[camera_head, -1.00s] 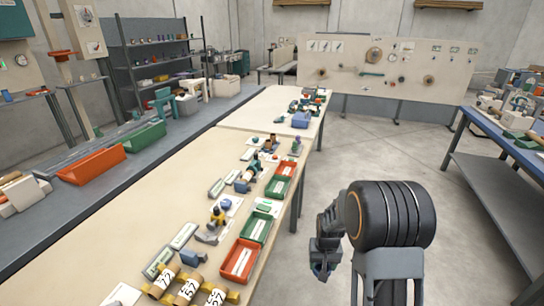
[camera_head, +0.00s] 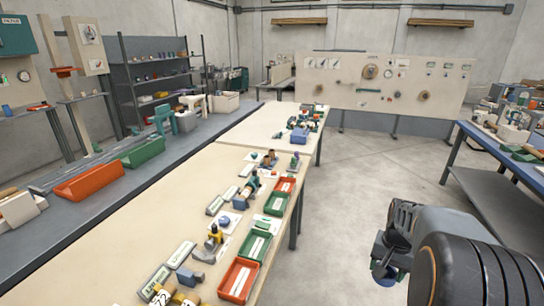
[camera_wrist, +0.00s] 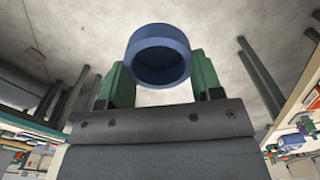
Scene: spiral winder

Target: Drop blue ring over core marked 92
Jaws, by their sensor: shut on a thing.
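My gripper (camera_wrist: 160,66) is shut on a blue ring (camera_wrist: 160,34), held between two green fingers in the wrist view. In the head view my gripper (camera_head: 386,262) hangs over the floor to the right of the long table, and the ring (camera_head: 383,274) shows small and partly hidden beneath it. A tan core with a white label (camera_head: 160,297), which appears to read 72, is cut by the bottom edge of the head view. Another core beside it is mostly out of frame. No label reading 92 can be made out.
The long beige table (camera_head: 110,235) carries an orange tray (camera_head: 240,280), a green tray (camera_head: 255,246) and several small parts. A blue-edged bench (camera_head: 500,142) stands at the right. The floor (camera_head: 345,185) between is clear.

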